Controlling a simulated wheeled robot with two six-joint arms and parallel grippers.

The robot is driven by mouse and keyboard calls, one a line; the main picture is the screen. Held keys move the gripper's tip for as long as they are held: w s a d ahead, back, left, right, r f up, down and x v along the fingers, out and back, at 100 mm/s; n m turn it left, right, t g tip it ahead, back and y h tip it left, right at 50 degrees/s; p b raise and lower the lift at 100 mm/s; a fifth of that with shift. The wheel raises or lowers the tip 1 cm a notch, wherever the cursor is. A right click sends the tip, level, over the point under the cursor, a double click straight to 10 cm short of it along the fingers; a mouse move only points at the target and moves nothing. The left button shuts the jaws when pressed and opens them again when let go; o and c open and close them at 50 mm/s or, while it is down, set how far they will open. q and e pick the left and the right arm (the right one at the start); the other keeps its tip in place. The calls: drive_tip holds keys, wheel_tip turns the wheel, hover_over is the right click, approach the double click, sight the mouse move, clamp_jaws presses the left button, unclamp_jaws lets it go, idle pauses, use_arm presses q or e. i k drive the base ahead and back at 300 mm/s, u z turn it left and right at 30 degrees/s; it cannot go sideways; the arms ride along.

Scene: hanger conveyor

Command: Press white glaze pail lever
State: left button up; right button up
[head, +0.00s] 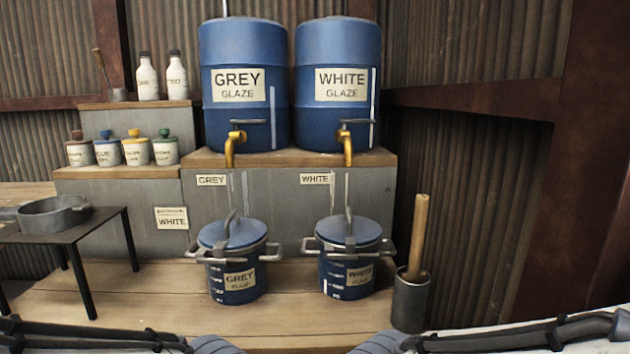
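The white glaze pail (334,279) is a blue lidded pail with a "WHITE GLAZE" label. It stands upright on the wooden floor boards, right of centre in the head view. Its grey lever (349,228) rises above the blue lid, and grey handles stick out at both sides. The matching grey glaze pail (216,274) stands to its left, with its own lever (230,224) on the lid. Only parts of my arms show along the bottom edge, in front of the pails and apart from them. The fingers of both grippers are out of view.
The white glaze barrel (338,125) and grey glaze barrel (240,125), with brass taps, stand on a ledge behind the pails. A grey cylinder (410,305) holding a wooden stick (417,230) stands close right of the white pail. A dark table (85,230) with a pan is at left.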

sight(349, 242)
drive_tip(key=k, duration=1)
drive_tip(key=u, duration=0.4)
drive_tip(key=i, duration=1.3)
drive_tip(key=z, duration=0.45)
